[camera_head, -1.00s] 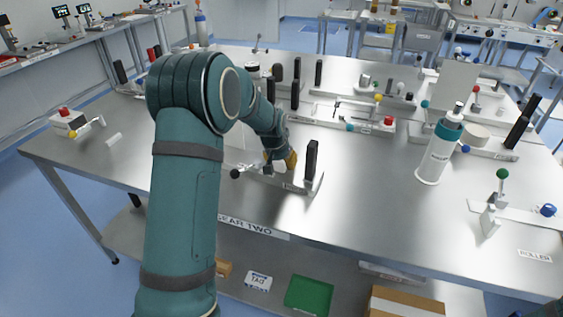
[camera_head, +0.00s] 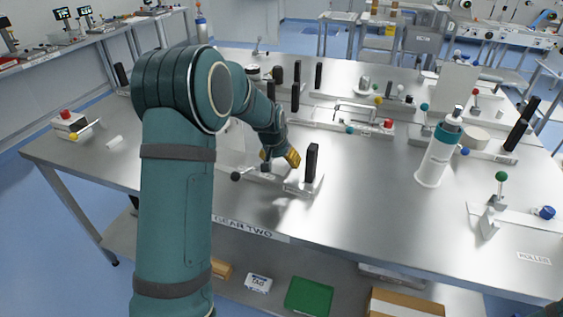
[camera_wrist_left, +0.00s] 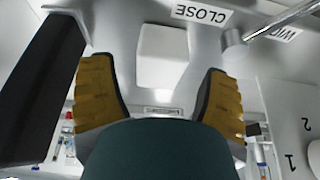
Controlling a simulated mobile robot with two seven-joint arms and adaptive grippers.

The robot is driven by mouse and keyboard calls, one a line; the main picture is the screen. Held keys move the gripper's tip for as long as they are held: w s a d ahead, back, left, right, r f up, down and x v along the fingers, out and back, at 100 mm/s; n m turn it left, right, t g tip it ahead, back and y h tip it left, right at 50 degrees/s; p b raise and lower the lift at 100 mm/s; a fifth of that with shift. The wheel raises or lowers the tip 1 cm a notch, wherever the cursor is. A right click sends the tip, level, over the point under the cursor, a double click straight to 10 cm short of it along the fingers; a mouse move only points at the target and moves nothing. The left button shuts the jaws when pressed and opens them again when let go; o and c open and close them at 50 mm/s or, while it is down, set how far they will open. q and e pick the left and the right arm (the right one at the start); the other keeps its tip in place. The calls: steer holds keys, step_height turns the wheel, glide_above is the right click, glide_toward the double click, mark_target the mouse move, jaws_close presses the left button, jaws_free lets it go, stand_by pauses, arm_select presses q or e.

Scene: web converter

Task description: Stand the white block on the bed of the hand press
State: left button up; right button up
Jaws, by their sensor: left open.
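My left gripper (camera_head: 279,158) is open, with yellow finger pads, above the hand press near the table's front edge. In the left wrist view the white block (camera_wrist_left: 162,57) lies ahead of the open fingers (camera_wrist_left: 160,95), in the gap between them, with clear space on both sides. It appears to rest on the pale metal of the press. The press has a black post (camera_head: 312,163), also large at the left of the wrist view (camera_wrist_left: 42,85), and a black-knobbed lever (camera_head: 235,176).
A teal-and-white bottle (camera_head: 437,155) stands to the right. A red-buttoned box (camera_head: 68,124) and a small white cylinder (camera_head: 114,142) are at the left. Other fixtures line the back.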

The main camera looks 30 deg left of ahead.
arm_select(q)
steer(key=p+v, duration=0.1)
steer(key=v, duration=0.8)
steer(key=shift+r, duration=0.2)
arm_select(e)
steer(key=shift+w+r, duration=0.3)
steer(key=shift+r, duration=0.5)
arm_select(q)
steer(key=shift+s+f, duration=0.1)
arm_select(e)
steer(key=shift+s, duration=0.1)
